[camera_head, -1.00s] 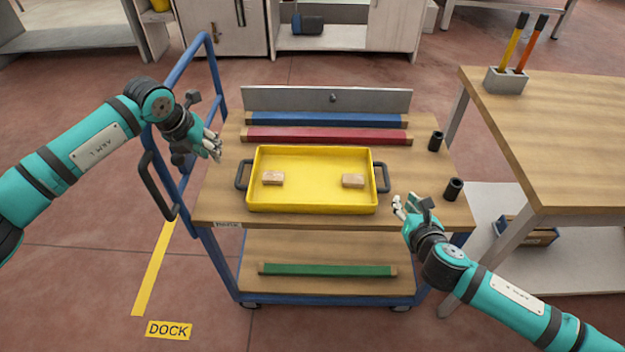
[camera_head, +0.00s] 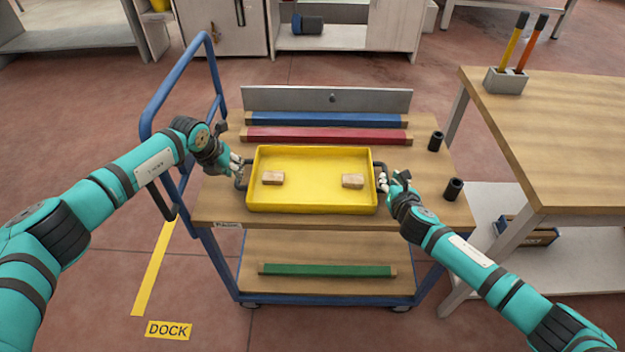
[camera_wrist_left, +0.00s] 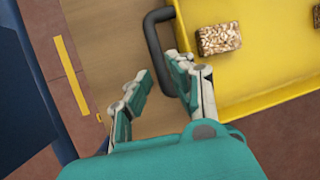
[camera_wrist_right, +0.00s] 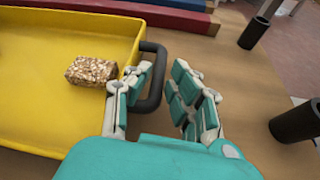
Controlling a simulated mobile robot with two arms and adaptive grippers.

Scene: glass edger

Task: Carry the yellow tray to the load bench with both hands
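The yellow tray (camera_head: 312,204) lies on the top deck of the blue-framed cart (camera_head: 215,208), with two small tan blocks in it. It has a dark handle at each side. My left gripper (camera_head: 240,170) is open at the tray's left handle; its fingers also show in the left wrist view (camera_wrist_left: 157,88), close about the handle (camera_wrist_left: 153,40). My right gripper (camera_head: 388,182) is open at the right handle; in the right wrist view its fingers (camera_wrist_right: 160,82) stand on either side of the handle (camera_wrist_right: 154,88). Whether fingers touch the handles I cannot tell.
A wooden bench (camera_head: 560,120) stands at the right, with a grey holder (camera_head: 505,82) of two tools at its back. Blue (camera_head: 325,119) and red (camera_head: 325,135) bars lie behind the tray. Two black cylinders (camera_head: 435,141) (camera_head: 453,189) stand right of it.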

